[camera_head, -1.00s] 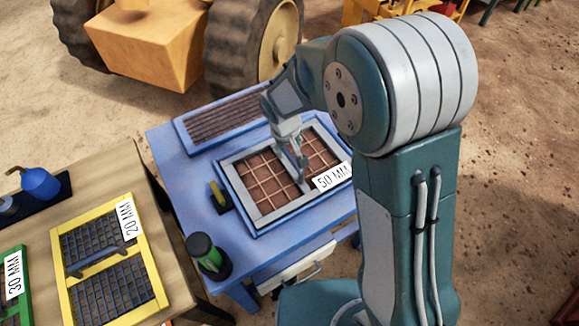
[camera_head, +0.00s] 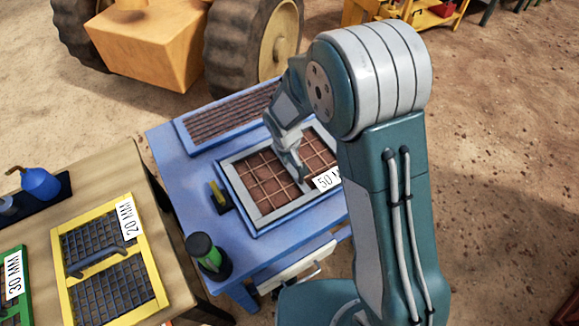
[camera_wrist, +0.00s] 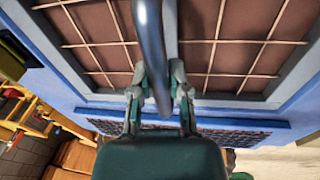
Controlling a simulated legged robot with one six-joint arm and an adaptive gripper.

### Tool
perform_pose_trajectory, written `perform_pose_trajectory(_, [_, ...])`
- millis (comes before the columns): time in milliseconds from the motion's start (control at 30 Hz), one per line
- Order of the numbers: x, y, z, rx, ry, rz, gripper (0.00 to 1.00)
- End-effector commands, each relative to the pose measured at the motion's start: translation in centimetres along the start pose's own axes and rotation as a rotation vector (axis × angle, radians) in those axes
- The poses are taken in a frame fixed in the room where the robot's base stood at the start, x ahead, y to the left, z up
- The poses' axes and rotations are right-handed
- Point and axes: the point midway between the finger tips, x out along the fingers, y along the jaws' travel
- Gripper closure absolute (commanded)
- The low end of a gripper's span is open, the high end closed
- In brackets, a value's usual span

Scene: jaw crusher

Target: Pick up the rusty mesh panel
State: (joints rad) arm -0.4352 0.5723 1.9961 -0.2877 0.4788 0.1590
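The rusty mesh panel (camera_head: 265,172) has brown mesh in a grey frame and a 50 MM label. It lies flat on the blue table, and its mesh also fills the top of the wrist view (camera_wrist: 230,50). A blue-grey handle bar (camera_wrist: 153,40) crosses its middle. My gripper (camera_head: 300,178) points down over the panel, right of its centre in the head view. In the wrist view, my gripper's fingers (camera_wrist: 160,85) are partly closed, one on each side of the bar. Whether they press on it is not clear. My arm hides the panel's right edge.
A blue-framed barred panel (camera_head: 232,112) lies behind. A green-and-black bottle (camera_head: 207,255) and a small yellow-and-black item (camera_head: 220,196) stand left on the blue table (camera_head: 175,165). A wooden table at left holds a yellow-framed 20 MM panel (camera_head: 110,265) and a green-framed 30 MM panel (camera_head: 14,285).

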Motion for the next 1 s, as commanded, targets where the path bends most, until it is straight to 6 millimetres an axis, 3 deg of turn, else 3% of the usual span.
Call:
perform_pose_trajectory(367, [-0.5, 0.1, -0.1, 0.002, 0.003, 0.0, 1.0])
perform_pose_trajectory(567, [-3.6, 0.5, -0.5, 0.004, 0.008, 0.0, 1.0])
perform_pose_trajectory(1000, [-10.4, 0.4, 5.1, 0.001, 0.005, 0.0, 1.0])
